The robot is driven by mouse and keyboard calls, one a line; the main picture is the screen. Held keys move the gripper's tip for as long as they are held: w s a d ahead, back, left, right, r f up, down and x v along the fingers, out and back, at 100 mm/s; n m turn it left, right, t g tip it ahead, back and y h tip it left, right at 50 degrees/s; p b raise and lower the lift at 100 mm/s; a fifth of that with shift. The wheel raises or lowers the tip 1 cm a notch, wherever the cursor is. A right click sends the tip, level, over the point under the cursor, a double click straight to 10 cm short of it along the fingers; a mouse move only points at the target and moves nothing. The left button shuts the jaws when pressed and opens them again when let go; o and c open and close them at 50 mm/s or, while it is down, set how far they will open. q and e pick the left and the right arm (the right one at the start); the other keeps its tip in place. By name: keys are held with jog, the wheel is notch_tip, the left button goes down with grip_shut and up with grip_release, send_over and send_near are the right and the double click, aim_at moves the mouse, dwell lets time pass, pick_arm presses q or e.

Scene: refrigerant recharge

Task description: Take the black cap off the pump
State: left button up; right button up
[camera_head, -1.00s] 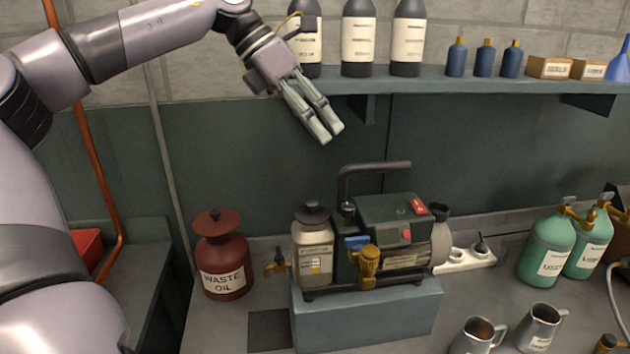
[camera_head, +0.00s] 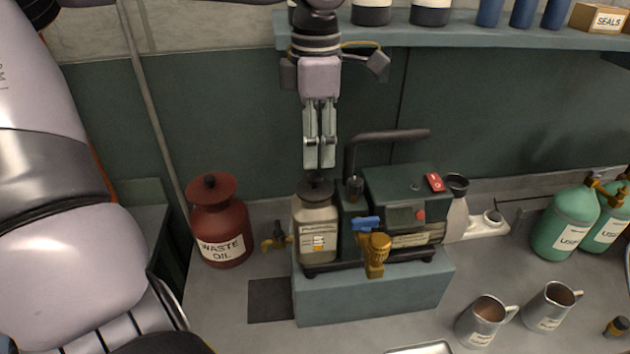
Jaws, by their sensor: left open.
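The pump (camera_head: 400,195) stands on a blue-grey block on the bench, with a dark curved handle and a red switch on top. A pale labelled bottle (camera_head: 317,228) sits at its left end, topped by a black cap (camera_head: 316,188). My left gripper (camera_head: 319,166) points straight down just above this cap. Its fingers are open with a narrow gap and nothing is between them. The fingertips partly cover the cap's top, and I cannot tell whether they touch it. My right gripper is not in view.
A red waste oil can (camera_head: 218,225) and a brass valve (camera_head: 276,238) stand left of the pump. Two metal jugs, one of them here (camera_head: 484,318), and green bottles (camera_head: 566,225) are to the right. A shelf (camera_head: 440,42) with bottles runs behind.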

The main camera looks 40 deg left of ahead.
aim_at(315, 175)
pick_arm(q)
jog(key=shift+f, duration=0.6)
jog(key=shift+s+f+p, duration=0.1)
jog(key=shift+f+p, duration=0.15)
jog(key=shift+p, duration=0.05)
notch_tip(315, 175, down, 4)
jog(key=shift+a+r+p, duration=0.15)
jog(key=shift+p, duration=0.6)
jog(key=shift+f, duration=0.5)
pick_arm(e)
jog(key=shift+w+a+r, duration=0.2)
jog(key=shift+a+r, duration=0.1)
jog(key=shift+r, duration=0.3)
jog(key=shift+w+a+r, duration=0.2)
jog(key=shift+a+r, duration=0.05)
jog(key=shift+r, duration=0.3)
pick_arm(q)
jog(key=shift+c, duration=0.5)
jog(key=shift+c, duration=0.7)
grip_shut()
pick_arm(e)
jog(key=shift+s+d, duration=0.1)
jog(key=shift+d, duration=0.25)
pick_arm(q)
jog(key=shift+r, duration=0.1)
